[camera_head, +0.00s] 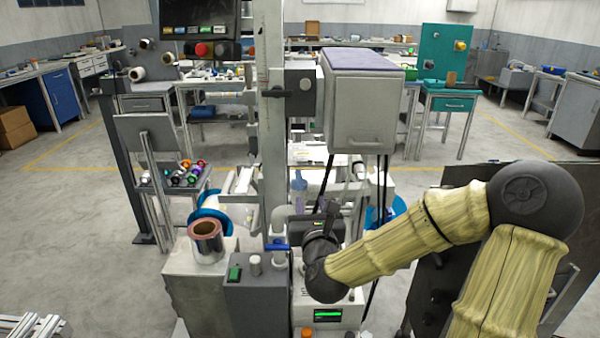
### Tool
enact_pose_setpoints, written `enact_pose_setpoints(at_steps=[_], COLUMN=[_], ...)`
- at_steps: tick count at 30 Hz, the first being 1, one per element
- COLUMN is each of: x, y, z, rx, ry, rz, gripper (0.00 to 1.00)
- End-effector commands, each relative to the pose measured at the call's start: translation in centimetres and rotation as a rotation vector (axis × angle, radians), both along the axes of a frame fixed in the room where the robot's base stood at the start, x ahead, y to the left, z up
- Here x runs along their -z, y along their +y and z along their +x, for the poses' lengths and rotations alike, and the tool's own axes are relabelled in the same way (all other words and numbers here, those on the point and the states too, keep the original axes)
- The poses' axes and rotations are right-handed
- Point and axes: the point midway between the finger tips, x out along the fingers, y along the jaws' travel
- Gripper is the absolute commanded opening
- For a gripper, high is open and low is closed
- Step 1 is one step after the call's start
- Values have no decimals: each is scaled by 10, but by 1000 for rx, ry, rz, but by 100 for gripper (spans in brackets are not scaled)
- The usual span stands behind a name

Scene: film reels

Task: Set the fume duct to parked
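I cannot be sure which part is the fume duct. The likeliest is a pale grey bent pipe (282,222) beside the upright post in the middle of the head view, with a blue lever (277,246) lying roughly level near its lower end. No label or parked mark can be read. My gripper (315,218) is dark and sits at the end of my arm, just right of the pipe. It points away from the camera. Its fingers are mostly hidden by my wrist, so neither its opening nor any contact with the pipe shows.
A grey box (362,112) hangs above my gripper, with black cables below it. A dark screen panel (200,18) is at upper left. Open floor (70,215) lies left.

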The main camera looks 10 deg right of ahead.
Motion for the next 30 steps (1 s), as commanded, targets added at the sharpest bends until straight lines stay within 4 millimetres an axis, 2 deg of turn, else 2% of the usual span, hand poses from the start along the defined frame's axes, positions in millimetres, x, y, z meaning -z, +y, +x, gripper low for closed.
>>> enact_pose_setpoints(at_steps=[1,6,19,30], x=[-5,-3,10,12], y=[1,1,10,0], z=[2,6,14,80], rx=[-3,-3,-13,-10], ry=[3,5,24,21], rz=[2,1,-17,-17], gripper=[36,36,36,36])
